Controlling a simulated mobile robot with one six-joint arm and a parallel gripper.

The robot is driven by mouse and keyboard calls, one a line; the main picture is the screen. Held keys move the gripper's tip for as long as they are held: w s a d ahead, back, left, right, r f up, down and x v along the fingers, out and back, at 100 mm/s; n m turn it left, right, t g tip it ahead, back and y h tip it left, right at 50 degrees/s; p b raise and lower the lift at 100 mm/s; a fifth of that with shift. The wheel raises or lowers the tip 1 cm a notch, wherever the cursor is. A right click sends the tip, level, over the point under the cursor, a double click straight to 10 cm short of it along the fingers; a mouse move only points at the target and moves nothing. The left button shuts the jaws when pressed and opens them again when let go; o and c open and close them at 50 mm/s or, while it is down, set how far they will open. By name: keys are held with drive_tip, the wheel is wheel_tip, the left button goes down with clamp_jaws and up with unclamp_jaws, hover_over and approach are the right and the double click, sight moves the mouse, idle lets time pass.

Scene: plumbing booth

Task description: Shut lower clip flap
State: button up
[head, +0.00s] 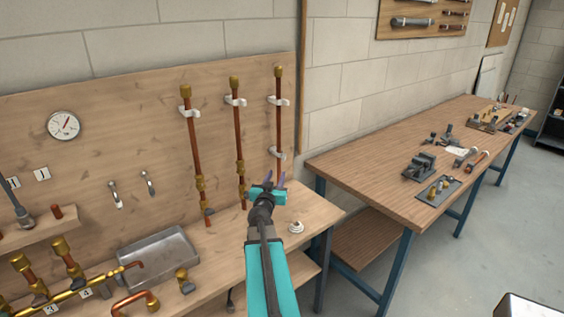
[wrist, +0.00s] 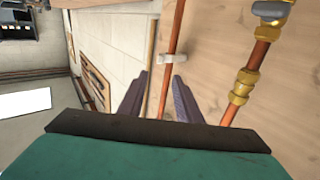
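The lower clip (head: 277,152) is a small white clip low on the rightmost copper pipe (head: 279,125). In the wrist view the white clip (wrist: 173,58) lies across the pipe (wrist: 176,30), beyond my fingertips. I cannot tell from its small size how its flap stands. My gripper (head: 274,179) is just below the lower clip in the head view. The fingers look apart from the clip. The pipe's lower end is hidden behind my gripper in the head view.
The upper clip (head: 282,101) sits higher on the same pipe. The middle pipe (head: 239,140), with brass fittings, stands close to the left. A bench (head: 215,250) lies below, with a metal tray (head: 150,262) and a white roll (head: 296,227). A wooden table (head: 360,170) stands right.

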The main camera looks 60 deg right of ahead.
sight(283, 159)
drive_tip(key=shift+d, duration=0.1)
drive_tip(key=shift+p+x, duration=1.05)
drive_tip(key=shift+x, duration=5.75)
drive_tip(key=shift+w, duration=0.1)
clamp_jaws()
